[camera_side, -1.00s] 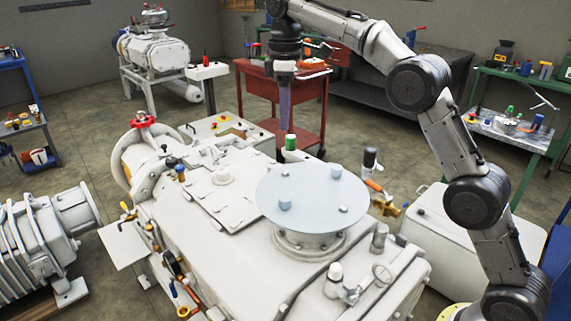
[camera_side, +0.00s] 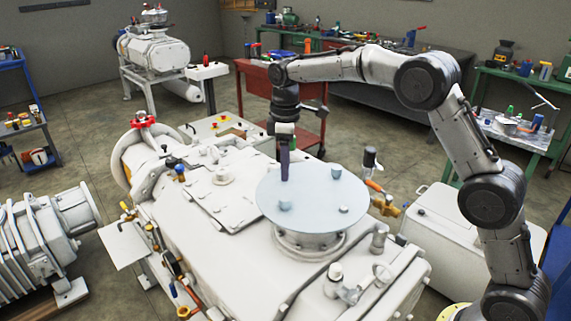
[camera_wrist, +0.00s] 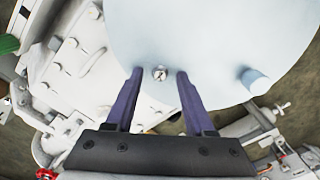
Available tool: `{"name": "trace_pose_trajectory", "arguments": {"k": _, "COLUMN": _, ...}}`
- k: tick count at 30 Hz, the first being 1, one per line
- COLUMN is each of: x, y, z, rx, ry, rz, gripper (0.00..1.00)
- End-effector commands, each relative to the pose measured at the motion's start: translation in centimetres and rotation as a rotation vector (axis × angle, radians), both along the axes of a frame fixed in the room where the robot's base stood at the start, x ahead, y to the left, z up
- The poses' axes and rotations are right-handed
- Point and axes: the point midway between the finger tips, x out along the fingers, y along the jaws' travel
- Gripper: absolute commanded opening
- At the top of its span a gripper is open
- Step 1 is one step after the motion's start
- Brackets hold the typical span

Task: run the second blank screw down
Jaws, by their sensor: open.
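A round pale-blue blank plate (camera_side: 310,195) lies on the flange of the white pump. Two tall screw heads (camera_side: 336,171) (camera_side: 285,205) stand up from it, and a low screw (camera_side: 343,209) sits near its right edge. My gripper (camera_side: 284,179) points down at the plate's far left edge. In the wrist view, a low socket-head screw (camera_wrist: 160,74) shows between the open purple fingers, with a gap on each side. One tall screw (camera_wrist: 256,81) stands to the right in that view. In the side view my fingers hide the screw below them.
The white pump body (camera_side: 200,225) carries pipes, valves and a red handwheel (camera_side: 143,119). A dark-topped upright fitting (camera_side: 370,158) and a brass valve (camera_side: 383,205) stand right of the plate. A green part (camera_wrist: 8,44) shows at the wrist view's left edge.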

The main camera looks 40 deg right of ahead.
Motion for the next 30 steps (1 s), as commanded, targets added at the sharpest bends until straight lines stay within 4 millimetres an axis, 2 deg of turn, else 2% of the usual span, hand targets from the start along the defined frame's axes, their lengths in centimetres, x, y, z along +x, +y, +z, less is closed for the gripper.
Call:
{"name": "trace_pose_trajectory", "arguments": {"k": 7, "x": -0.01, "y": 0.00, "z": -0.06, "rx": 0.000, "ry": 0.000, "rz": 0.000, "gripper": 0.54}}
{"name": "trace_pose_trajectory", "arguments": {"k": 16, "x": 0.00, "y": 0.00, "z": -0.04, "rx": 0.000, "ry": 0.000, "rz": 0.000, "gripper": 0.00}}
{"name": "trace_pose_trajectory", "arguments": {"k": 30, "x": -0.01, "y": -0.01, "z": -0.02, "rx": 0.000, "ry": 0.000, "rz": -0.035, "gripper": 0.00}}
